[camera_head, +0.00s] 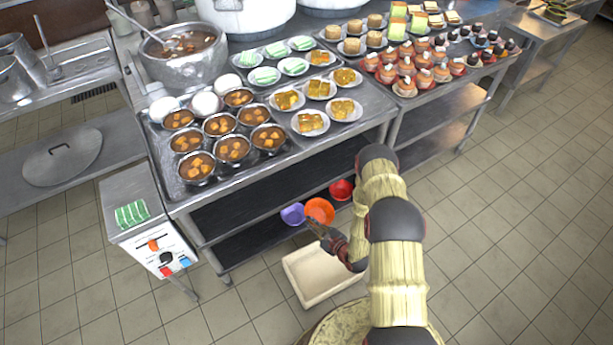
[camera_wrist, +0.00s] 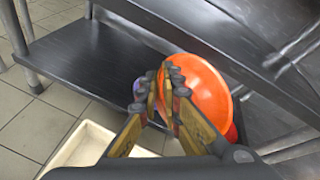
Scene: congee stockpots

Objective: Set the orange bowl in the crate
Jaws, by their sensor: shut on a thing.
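The orange bowl (camera_head: 320,210) is at the edge of the lower shelf; in the wrist view the bowl (camera_wrist: 208,88) is tilted, its open side not clearly seen. My gripper (camera_head: 314,224) is shut on the bowl's edge, its fingers (camera_wrist: 168,88) close together there. I cannot tell whether the bowl still touches the shelf. The cream crate (camera_head: 318,277) stands on the floor in front of the shelf, below my gripper, and looks empty; part of it (camera_wrist: 88,148) shows at the lower left of the wrist view. My arm hides its right side.
A purple bowl (camera_head: 292,214) is left of the orange bowl and a red bowl (camera_head: 341,190) is right of it. The lower shelf (camera_wrist: 95,62) is clear to the left. The counter above holds filled bowls (camera_head: 233,149) and plates (camera_head: 310,122).

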